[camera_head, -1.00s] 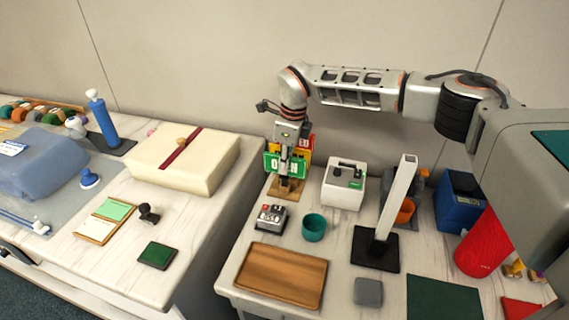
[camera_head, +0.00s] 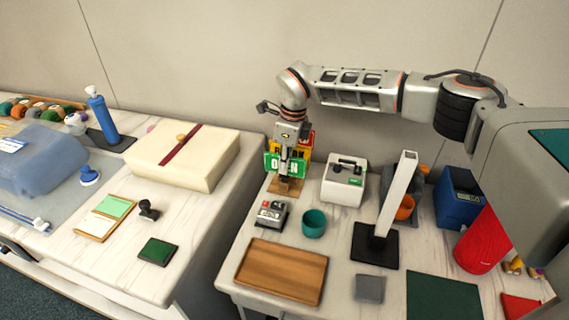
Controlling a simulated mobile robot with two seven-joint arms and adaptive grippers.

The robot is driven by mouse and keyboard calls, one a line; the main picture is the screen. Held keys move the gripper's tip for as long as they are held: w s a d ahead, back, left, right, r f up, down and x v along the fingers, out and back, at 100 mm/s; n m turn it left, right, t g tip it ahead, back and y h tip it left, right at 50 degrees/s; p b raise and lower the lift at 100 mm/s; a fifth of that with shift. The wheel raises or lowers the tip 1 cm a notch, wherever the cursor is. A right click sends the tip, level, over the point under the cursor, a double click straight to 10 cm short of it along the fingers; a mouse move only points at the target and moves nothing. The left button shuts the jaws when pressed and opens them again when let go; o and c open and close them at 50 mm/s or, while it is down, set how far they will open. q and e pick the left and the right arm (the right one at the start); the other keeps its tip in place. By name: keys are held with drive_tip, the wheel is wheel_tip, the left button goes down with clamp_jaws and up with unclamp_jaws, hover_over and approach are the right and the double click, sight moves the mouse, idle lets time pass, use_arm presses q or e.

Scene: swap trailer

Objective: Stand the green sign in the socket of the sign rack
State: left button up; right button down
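The green sign (camera_head: 272,163), with white letters, stands upright low over the wooden sign rack (camera_head: 290,187), at the back left of the right-hand table. My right gripper (camera_head: 284,172) points down in front of the sign's middle and looks shut on it, its narrow fingers covering part of the lettering. Yellow and red signs (camera_head: 306,146) stand close behind the green one. The socket and the sign's lower edge are hidden or too small to tell, so I cannot tell whether the sign is seated. My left gripper is not in view.
A white box with a handle (camera_head: 343,183) stands right of the rack. A red-and-grey device (camera_head: 271,214), a teal cup (camera_head: 314,223) and a wooden tray (camera_head: 281,272) lie in front. A white post on a black base (camera_head: 376,246) rises further right.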

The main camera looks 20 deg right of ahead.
drive_tip(key=shift+f, duration=0.75)
idle(0.8)
drive_tip(key=c, duration=1.6)
unclamp_jaws()
drive_tip(key=shift+c, duration=0.2)
drive_tip(key=shift+r, duration=0.2)
drive_tip(key=shift+r+p, duration=0.55)
drive_tip(key=shift+r, duration=0.05)
drive_tip(key=shift+s+d+r+p, duration=0.15)
drive_tip(key=shift+r+p, duration=1.25)
drive_tip(key=shift+r, duration=0.5)
drive_tip(key=shift+s+d+r+p, duration=0.1)
drive_tip(key=shift+d+r+p, duration=0.05)
drive_tip(key=shift+r+p, duration=1.5)
drive_tip(key=shift+r, duration=0.15)
